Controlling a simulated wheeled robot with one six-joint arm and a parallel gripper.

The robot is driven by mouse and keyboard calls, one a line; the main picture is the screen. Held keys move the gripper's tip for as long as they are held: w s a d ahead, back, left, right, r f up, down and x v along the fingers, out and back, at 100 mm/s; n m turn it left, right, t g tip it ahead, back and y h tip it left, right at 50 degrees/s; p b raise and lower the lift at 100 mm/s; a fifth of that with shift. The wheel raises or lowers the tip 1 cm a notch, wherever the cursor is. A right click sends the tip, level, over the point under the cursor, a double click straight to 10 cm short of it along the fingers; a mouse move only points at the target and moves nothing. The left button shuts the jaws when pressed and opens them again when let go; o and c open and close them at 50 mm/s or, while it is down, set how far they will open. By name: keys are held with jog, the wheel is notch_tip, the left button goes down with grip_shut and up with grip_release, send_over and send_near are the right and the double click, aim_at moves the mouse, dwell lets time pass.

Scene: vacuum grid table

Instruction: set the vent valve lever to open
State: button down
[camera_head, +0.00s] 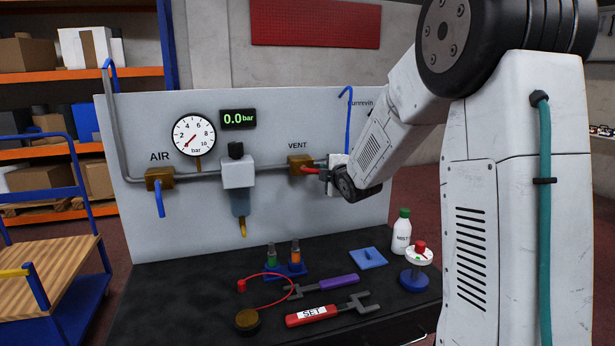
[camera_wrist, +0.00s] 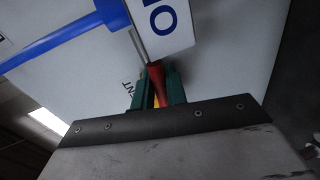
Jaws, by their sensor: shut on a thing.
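The brass vent valve (camera_head: 299,165) sits on the pipe below the "VENT" label on the grey panel. Its red lever (camera_head: 312,170) points right, roughly along the pipe and tilted slightly. My gripper (camera_head: 326,174) is at the lever's outer end, reaching in from the right. In the wrist view the red lever (camera_wrist: 157,80) lies between the teal fingers of my gripper (camera_wrist: 160,88), which are shut on it. The lever's far end is partly hidden by the fingers.
The AIR valve (camera_head: 160,179) has its blue lever hanging down. The pressure gauge (camera_head: 194,135) points near zero, and the display (camera_head: 239,119) reads 0.0 bar. A white block (camera_wrist: 165,25) and blue part (camera_wrist: 65,40) are close to my fingers.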

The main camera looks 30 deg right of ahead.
jog(key=shift+r, duration=0.1)
dwell(0.3)
jog(key=c, duration=1.5)
grip_release()
jog(key=v, duration=0.7)
jog(key=shift+s+a, duration=0.1)
jog(key=shift+s, duration=0.25)
